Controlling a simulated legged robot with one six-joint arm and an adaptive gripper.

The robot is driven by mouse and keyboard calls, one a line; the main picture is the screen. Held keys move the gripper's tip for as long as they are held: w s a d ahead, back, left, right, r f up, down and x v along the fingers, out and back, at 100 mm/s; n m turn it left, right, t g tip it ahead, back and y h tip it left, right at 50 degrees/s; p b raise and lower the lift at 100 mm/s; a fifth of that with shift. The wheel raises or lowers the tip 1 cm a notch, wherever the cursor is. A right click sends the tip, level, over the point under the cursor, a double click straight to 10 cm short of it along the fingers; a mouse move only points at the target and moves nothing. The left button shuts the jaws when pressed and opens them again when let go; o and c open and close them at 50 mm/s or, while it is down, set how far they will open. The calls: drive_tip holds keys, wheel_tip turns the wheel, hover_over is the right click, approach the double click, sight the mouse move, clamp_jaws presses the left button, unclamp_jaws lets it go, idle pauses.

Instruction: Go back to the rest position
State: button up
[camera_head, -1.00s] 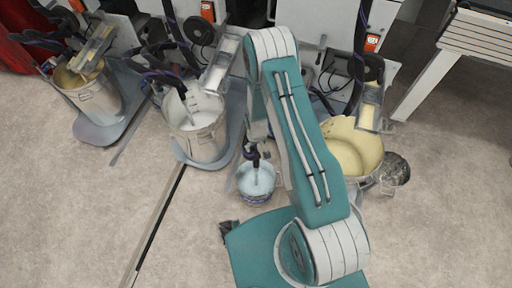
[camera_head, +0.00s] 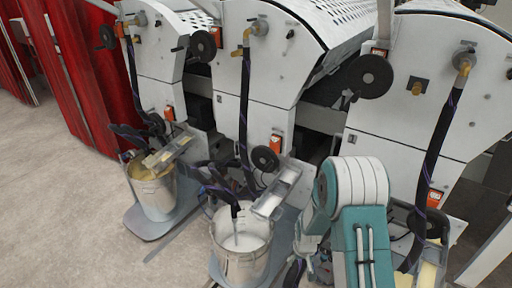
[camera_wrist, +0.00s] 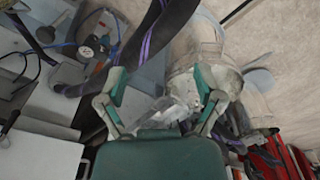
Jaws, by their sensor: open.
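My gripper (camera_wrist: 160,92) shows in the wrist view with its two green-and-grey fingers spread apart. Nothing is held between them. A pale, bucket-like shape (camera_wrist: 194,60) lies beyond the fingers, and dark hoses with purple stripes (camera_wrist: 150,45) pass behind them. In the head view, my green-and-white arm rises from the bottom right, in front of the machines. The gripper end is hard to make out there, low beside the arm.
A metal bucket with white liquid (camera_head: 240,248) stands left of my arm. Another bucket (camera_head: 153,190) stands farther left on a grey base. White machines (camera_head: 262,75) with hoses and handwheels fill the back. Red curtains (camera_head: 95,75) hang at left. Floor (camera_head: 60,200) is clear at left.

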drive_tip(key=s+r+t, duration=0.1)
drive_tip(key=s+r, duration=0.2)
drive_tip(key=r, duration=1)
drive_tip(key=s+r+t, duration=0.1)
drive_tip(key=s+r, duration=0.1)
drive_tip(key=r, duration=1.1)
drive_tip(key=s+r+m+t, duration=0.1)
drive_tip(key=s+r, duration=0.5)
drive_tip(key=s, duration=0.3)
drive_tip(key=s+r+t, duration=0.1)
drive_tip(key=s+r, duration=0.6)
drive_tip(key=s, duration=0.3)
drive_tip(key=shift+s+r+m+t, duration=0.15)
drive_tip(key=shift+r+m+t, duration=0.15)
drive_tip(key=shift+m, duration=0.1)
